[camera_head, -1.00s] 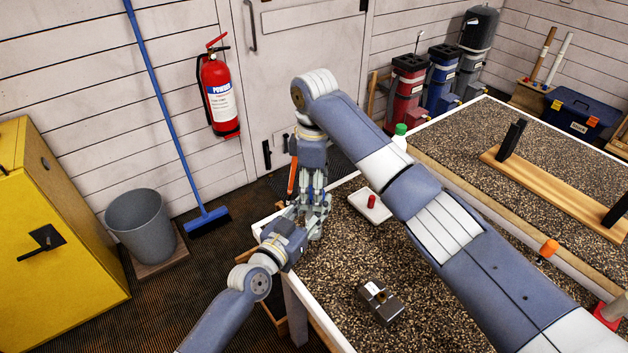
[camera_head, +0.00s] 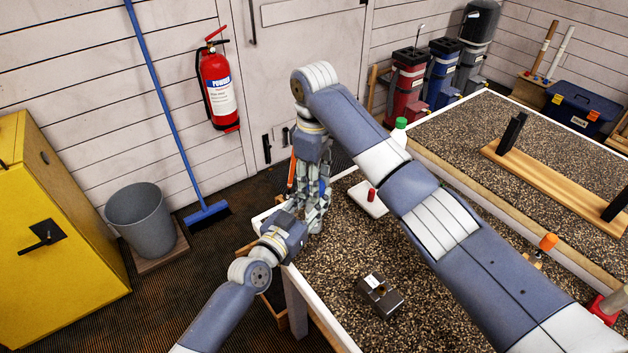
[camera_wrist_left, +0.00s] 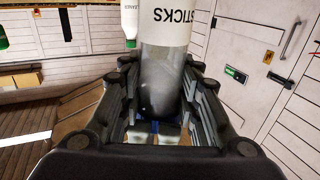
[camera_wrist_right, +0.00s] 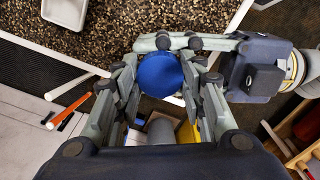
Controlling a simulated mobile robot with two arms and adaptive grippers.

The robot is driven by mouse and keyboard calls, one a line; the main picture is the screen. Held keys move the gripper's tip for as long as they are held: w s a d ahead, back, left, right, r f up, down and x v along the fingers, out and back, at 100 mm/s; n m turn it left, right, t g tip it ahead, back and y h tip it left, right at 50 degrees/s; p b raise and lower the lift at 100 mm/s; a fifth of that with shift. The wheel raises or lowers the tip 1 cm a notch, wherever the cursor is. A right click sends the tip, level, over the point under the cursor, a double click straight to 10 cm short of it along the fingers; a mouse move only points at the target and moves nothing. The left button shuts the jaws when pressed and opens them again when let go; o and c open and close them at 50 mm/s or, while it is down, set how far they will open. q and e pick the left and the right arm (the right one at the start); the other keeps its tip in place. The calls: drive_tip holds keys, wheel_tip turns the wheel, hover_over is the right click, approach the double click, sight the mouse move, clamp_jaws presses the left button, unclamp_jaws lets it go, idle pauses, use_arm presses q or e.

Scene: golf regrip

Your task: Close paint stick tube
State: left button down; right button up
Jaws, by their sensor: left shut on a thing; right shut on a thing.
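The paint stick tube (camera_wrist_left: 166,45) is pale with the word STICKS and has a dark lower section. It sits between the fingers of my left gripper (camera_wrist_left: 160,100), which is shut on it. A round blue cap (camera_wrist_right: 160,74) is between the fingertips of my right gripper (camera_wrist_right: 160,78), which is shut on it. In the head view both grippers meet over the left table edge, the right (camera_head: 316,205) coming from above the left (camera_head: 297,218). The tube beneath the cap is mostly hidden there, so I cannot tell how far the cap is seated.
The speckled table (camera_head: 335,265) holds a grey block (camera_head: 379,296) and a white tray (camera_head: 366,203) with a red piece (camera_head: 372,195). A green-capped bottle (camera_head: 400,130) stands behind my right arm. A grey bin (camera_head: 142,222) stands on the floor at left.

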drive_tip(key=o, duration=1.2)
drive_tip(key=shift+r, duration=2.3)
drive_tip(key=shift+c, duration=0.4)
drive_tip(key=shift+w+a+r+n, duration=0.1)
drive_tip(key=shift+w+r+n, duration=0.1)
drive_tip(key=shift+r+n, duration=0.7)
drive_tip(key=shift+s+r+n, duration=0.2)
drive_tip(key=shift+r+n, duration=0.5)
drive_tip(key=shift+r, duration=0.15)
